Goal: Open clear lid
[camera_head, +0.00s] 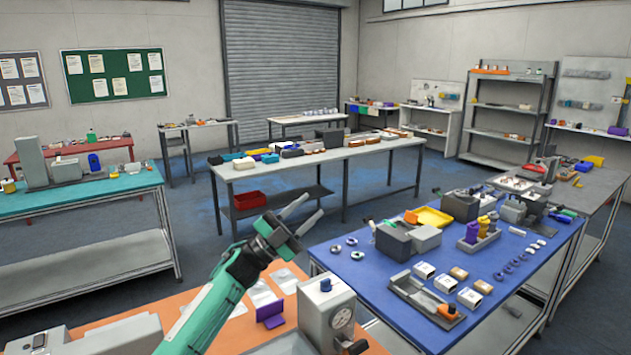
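I cannot make out a clear lid in this view. My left gripper (314,204) is raised above the near tables, its two fingers spread with nothing between them. It points up and to the right, beyond the orange table's far edge in the picture. A grey box-like device (394,243) with a lighter grey block beside it stands on the blue table, right of the gripper; whether either has a lid is unclear. A grey machine with a round dial (341,318) stands on the orange table (238,337), below the gripper. My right gripper does not show.
The blue table (375,290) holds a yellow tray (433,217), a grey tray with tools (425,299), small boxes and rings. Flat pale sheets and a purple stand (270,314) lie on the orange table. A teal table (95,195) is at left; floor shows between tables.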

